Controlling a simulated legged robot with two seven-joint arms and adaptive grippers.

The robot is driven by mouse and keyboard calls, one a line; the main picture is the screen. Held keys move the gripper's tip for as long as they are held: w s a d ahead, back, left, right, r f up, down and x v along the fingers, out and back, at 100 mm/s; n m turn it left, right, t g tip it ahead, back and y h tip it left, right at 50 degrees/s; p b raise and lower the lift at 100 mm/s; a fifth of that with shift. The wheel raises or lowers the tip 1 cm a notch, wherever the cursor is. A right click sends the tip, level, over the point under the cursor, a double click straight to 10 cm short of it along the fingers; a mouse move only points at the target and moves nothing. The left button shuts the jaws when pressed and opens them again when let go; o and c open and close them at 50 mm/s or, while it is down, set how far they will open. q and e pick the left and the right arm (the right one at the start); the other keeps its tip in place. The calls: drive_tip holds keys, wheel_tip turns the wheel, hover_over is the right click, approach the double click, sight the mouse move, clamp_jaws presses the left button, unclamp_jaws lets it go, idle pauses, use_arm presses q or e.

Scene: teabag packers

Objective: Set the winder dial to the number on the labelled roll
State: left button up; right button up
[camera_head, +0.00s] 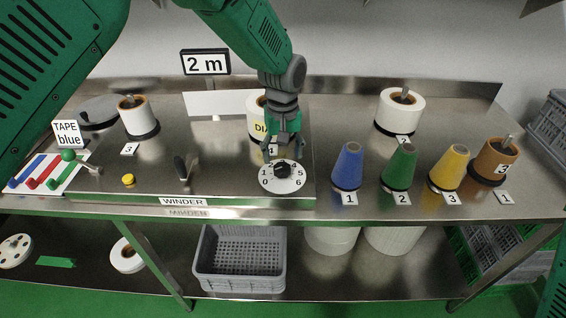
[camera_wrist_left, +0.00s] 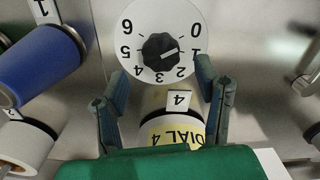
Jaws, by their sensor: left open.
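The winder dial is a white disc (camera_head: 281,186) numbered 0 to 6, with a black knob (camera_head: 283,169), at the front of the winder bench. The left wrist view shows the dial (camera_wrist_left: 128,66) upside down; the white mark on its knob (camera_wrist_left: 158,56) appears to point toward 1. A white roll (camera_head: 256,103) stands behind the dial, partly hidden by my gripper. Its yellow label (camera_wrist_left: 176,133) reads "DIAL 4" in the left wrist view. My left gripper (camera_head: 284,150) is open just above and behind the knob, with nothing between its fingers. My right gripper is not in view.
Blue (camera_head: 347,167), green (camera_head: 399,168) and yellow (camera_head: 450,168) cones stand right of the dial. A black-handled lever (camera_head: 182,170) and yellow button (camera_head: 128,180) are to the left. A "2 m" sign (camera_head: 206,63) stands behind. A grey crate (camera_head: 240,277) sits below.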

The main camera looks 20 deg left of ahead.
sight(282, 166)
use_arm(q)
drive_tip(key=shift+s+f, duration=0.1)
drive_tip(key=shift+f, duration=2.05)
drive_tip(key=shift+c, duration=0.3)
drive_tip(key=c, duration=1.1)
